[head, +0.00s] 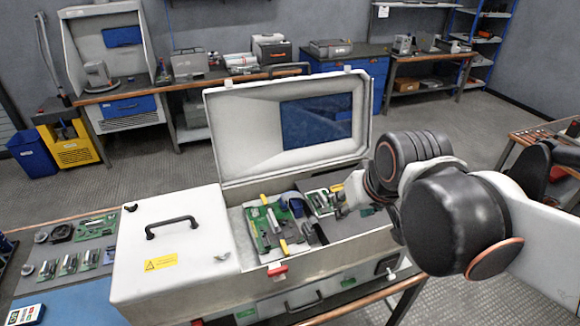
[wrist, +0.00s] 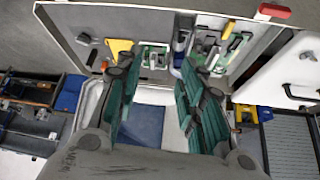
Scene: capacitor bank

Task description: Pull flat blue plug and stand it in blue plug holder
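The open white case (head: 340,252) holds green circuit boards (head: 268,235) with yellow, grey and black parts. A curved blue piece (head: 292,203) stands among them near the middle of the opening. A blue piece also shows in the wrist view (wrist: 181,48), beyond the right finger. I cannot tell which blue part is the flat plug and which is its holder. My gripper (head: 338,207) is over the right part of the opening. In the wrist view my gripper (wrist: 157,66) has its two green-padded fingers apart, with nothing between them. The fingers hide part of the boards.
The raised lid (head: 240,130) stands behind the opening. A closed white cover with a black handle (head: 170,225) lies to the left. A red latch (head: 277,270) is on the front edge. Loose parts lie on a grey mat (head: 95,225) at far left.

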